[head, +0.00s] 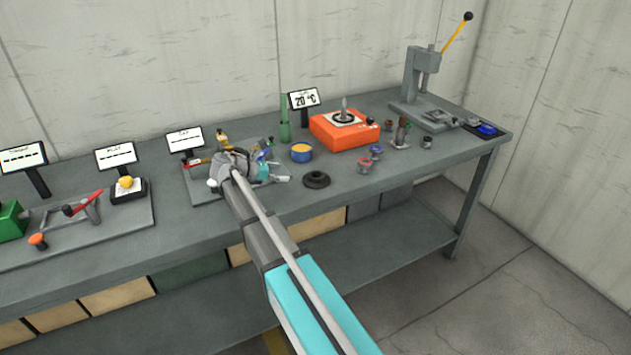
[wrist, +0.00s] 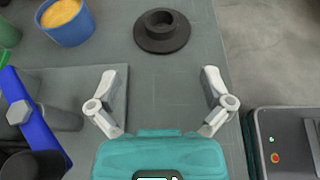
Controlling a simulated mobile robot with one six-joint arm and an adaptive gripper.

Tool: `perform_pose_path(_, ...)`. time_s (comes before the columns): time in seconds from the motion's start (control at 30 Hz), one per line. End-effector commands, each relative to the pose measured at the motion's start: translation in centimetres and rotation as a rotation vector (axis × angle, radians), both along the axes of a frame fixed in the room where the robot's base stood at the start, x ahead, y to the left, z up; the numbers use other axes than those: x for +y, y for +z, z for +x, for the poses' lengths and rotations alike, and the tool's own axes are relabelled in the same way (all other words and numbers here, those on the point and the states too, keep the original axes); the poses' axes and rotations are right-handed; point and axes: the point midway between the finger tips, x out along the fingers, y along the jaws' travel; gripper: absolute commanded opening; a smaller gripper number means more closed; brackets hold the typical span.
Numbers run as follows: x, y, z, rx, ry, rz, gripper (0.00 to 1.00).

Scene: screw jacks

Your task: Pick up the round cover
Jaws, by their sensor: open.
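The round cover (head: 316,180) is a dark disc with a raised hollow hub. It lies flat on the grey bench near the front edge. In the wrist view the cover (wrist: 161,42) is at the top centre, beyond my fingertips and roughly in line with the gap between them. My gripper (wrist: 160,85) is open, with a finger on each side and only bare bench between them. In the head view my gripper (head: 280,179) is just left of the cover, apart from it, and partly hidden by my arm.
A blue tub with orange contents (head: 301,153) stands behind the cover; it also shows in the wrist view (wrist: 66,20). An orange box (head: 343,134) is behind to the right, and small red and blue pieces (head: 365,165) lie to the right. Bare bench surrounds the cover.

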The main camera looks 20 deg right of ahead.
Motion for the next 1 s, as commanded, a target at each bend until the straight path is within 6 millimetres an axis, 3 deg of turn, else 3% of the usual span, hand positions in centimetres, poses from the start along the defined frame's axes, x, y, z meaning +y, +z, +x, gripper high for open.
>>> perform_pose_path(0.6,-7.1,-3.1,0.2,-0.001,-0.002,0.001,1.00)
perform_pose_path(1.0,-7.7,-3.2,0.2,-0.001,-0.001,0.001,1.00)
